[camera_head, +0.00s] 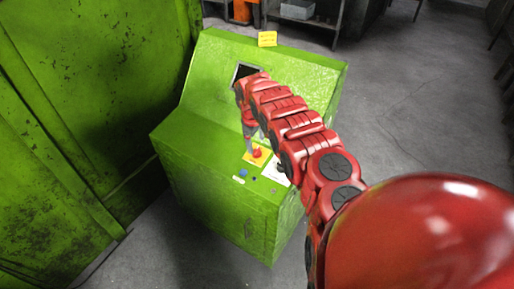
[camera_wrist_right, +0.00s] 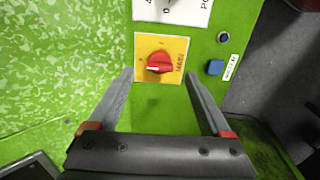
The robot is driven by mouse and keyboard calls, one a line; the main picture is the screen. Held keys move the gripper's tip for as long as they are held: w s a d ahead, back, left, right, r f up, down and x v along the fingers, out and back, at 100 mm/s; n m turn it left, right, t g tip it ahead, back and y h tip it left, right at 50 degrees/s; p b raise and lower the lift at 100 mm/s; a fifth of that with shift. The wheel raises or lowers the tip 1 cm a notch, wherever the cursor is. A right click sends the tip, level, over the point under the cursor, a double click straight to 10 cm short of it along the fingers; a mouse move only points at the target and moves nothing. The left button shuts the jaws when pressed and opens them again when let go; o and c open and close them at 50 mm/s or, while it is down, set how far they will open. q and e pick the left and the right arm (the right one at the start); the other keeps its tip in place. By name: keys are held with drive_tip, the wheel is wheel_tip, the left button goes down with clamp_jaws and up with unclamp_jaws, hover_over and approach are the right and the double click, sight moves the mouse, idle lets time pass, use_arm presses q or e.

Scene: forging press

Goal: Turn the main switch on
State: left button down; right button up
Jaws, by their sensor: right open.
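The main switch is a red rotary knob (camera_wrist_right: 160,63) on a yellow plate (camera_wrist_right: 175,45) on the green console. A white mark on the knob points left in the wrist view. In the head view the red knob (camera_head: 257,153) sits on its yellow plate on the console's sloped top. My right gripper (camera_wrist_right: 157,82) is open, its two fingers on either side of the knob's lower area and apart from it. In the head view my right gripper (camera_head: 255,140) is just above the knob, partly hidden by its own arm. My left gripper is not in view.
A blue button (camera_wrist_right: 215,67), a dark round button (camera_wrist_right: 223,37) and a white-plated selector (camera_wrist_right: 172,8) are close to the switch. A large green machine (camera_head: 75,120) stands left. Open floor (camera_head: 400,120) lies right.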

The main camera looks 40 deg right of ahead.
sight(257, 150)
wheel_tip(257, 150, down, 3)
drive_tip(key=shift+w+f+b, duration=0.15)
drive_tip(key=shift+b, duration=0.2)
drive_tip(key=shift+d+f, duration=0.3)
drive_tip(key=shift+f, duration=0.05)
clamp_jaws()
